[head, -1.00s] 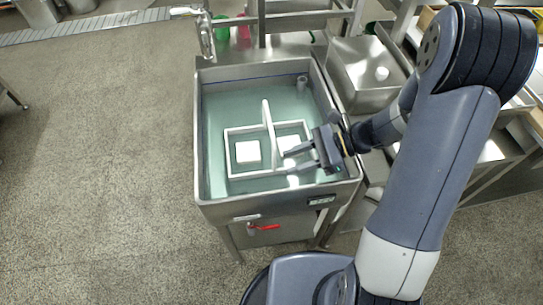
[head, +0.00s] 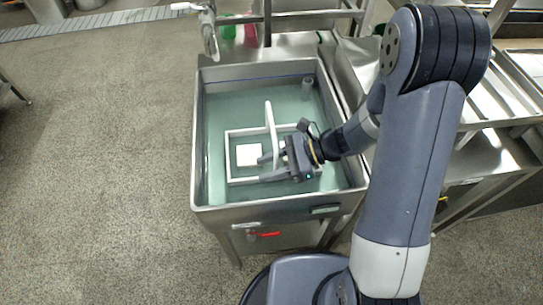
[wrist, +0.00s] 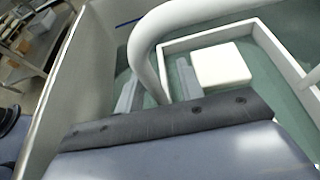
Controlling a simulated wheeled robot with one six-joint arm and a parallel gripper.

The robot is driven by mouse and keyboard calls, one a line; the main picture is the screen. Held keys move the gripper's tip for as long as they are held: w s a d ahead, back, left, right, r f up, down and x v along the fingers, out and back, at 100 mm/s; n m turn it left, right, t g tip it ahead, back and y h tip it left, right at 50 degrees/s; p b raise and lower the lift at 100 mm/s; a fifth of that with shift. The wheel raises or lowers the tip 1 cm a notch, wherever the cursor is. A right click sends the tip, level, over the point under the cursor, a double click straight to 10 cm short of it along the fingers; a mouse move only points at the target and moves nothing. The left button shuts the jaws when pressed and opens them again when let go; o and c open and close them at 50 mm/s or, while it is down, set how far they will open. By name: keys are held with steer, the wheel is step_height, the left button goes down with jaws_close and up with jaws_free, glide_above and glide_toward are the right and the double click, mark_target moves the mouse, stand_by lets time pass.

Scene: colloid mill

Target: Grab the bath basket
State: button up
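The bath basket is a pale rectangular frame (head: 228,157) with a tall upright handle (head: 271,128), sitting in the water-filled sink. A white block (head: 247,154) lies inside the basket's left half. My gripper (head: 262,169) is over the basket's right half, its fingers apart and pointing left toward the handle. In the wrist view the handle (wrist: 142,50) curves down by the two fingers (wrist: 157,92), and its lower part shows between them. Whether they touch it I cannot tell. The basket's right half is partly hidden by my gripper.
The steel sink (head: 201,140) has raised walls around the basket. A red-handled valve (head: 264,234) is on its front. A faucet (head: 208,35) stands at the back left, and steel shelving is at the right. The floor at left is clear.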

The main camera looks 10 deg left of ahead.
jaws_close()
stand_by(0.3)
stand_by(0.4)
